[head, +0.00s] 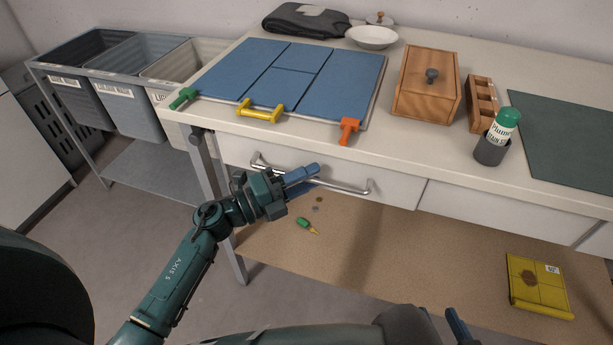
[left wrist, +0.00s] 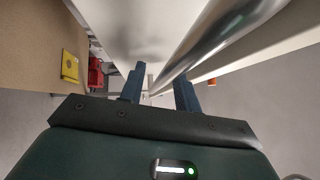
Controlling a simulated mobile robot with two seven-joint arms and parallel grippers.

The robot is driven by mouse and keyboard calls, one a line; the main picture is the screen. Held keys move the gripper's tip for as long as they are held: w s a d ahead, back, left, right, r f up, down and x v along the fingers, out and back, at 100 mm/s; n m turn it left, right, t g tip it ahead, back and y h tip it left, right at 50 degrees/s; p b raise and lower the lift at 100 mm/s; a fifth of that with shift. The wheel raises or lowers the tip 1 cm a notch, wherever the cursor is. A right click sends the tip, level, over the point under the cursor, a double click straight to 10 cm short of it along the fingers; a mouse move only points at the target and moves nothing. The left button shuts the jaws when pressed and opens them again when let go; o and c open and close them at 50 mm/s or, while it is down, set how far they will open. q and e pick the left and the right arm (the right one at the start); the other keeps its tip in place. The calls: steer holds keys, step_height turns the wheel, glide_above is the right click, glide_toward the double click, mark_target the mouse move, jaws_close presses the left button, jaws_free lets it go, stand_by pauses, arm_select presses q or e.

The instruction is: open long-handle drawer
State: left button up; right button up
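The long-handle drawer (head: 395,195) is under the left part of the worktop, and its front looks flush with the table. Its long metal bar handle (head: 345,187) runs across the front and also shows large in the left wrist view (left wrist: 215,38). My left gripper (head: 303,176) is at the middle of the handle, hiding part of it. In the left wrist view its two blue fingers (left wrist: 160,92) are apart, with the bar running between them; I cannot tell whether they touch it. My right gripper (head: 457,325) shows only partly at the bottom edge, its opening unclear.
Grey bins (head: 115,95) stand left. The lower shelf (head: 390,250) holds small items.

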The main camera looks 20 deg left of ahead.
arm_select(q)
steer(key=shift+c, duration=0.5)
jaws_close()
